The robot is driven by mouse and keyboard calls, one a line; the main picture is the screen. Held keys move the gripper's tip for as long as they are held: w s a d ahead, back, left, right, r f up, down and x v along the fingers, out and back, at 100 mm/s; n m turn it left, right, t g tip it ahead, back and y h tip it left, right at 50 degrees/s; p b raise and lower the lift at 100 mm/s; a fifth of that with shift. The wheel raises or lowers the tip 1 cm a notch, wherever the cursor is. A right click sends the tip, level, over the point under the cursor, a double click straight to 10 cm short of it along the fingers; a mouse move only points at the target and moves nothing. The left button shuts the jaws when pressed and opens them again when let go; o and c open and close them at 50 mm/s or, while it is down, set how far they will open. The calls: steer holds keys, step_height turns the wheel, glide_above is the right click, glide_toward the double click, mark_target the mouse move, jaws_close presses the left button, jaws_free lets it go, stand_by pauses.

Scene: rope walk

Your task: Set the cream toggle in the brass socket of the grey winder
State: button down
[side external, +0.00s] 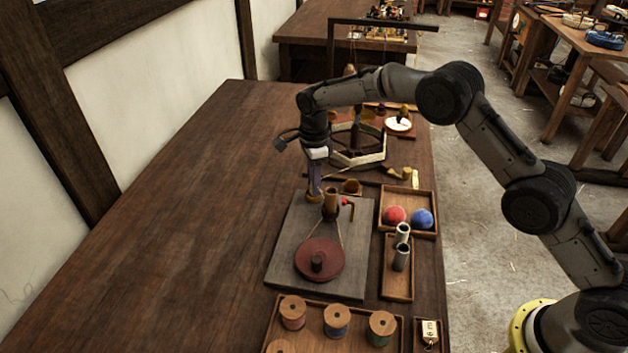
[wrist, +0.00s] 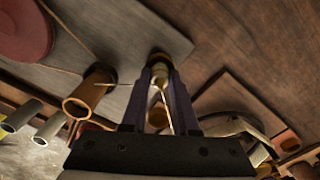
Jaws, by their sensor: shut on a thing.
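The grey winder (side external: 285,235) is a flat grey board with a dark red disc (side external: 319,259) and an upright brown tube (side external: 330,206). My gripper (side external: 314,190) points down at the board's far left part. In the wrist view my gripper (wrist: 160,72) is shut on the cream toggle (wrist: 154,93), which shows pale between the fingers. The brass socket (side external: 313,199) shows right under the fingertips, and its rim is in the wrist view (wrist: 159,56). The fingers hide the toggle's lower end, so I cannot tell whether it is inside the socket.
A tray with a red ball (side external: 394,215) and blue ball (side external: 421,218), and a tray with metal tubes (side external: 401,257), lie right. Spools (side external: 337,320) stand in front. The table's left is clear.

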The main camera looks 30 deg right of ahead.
steer(key=shift+f, duration=0.1)
steer(key=shift+c, duration=1)
jaws_free()
steer(key=shift+r, duration=4)
steer(key=shift+d, duration=0.1)
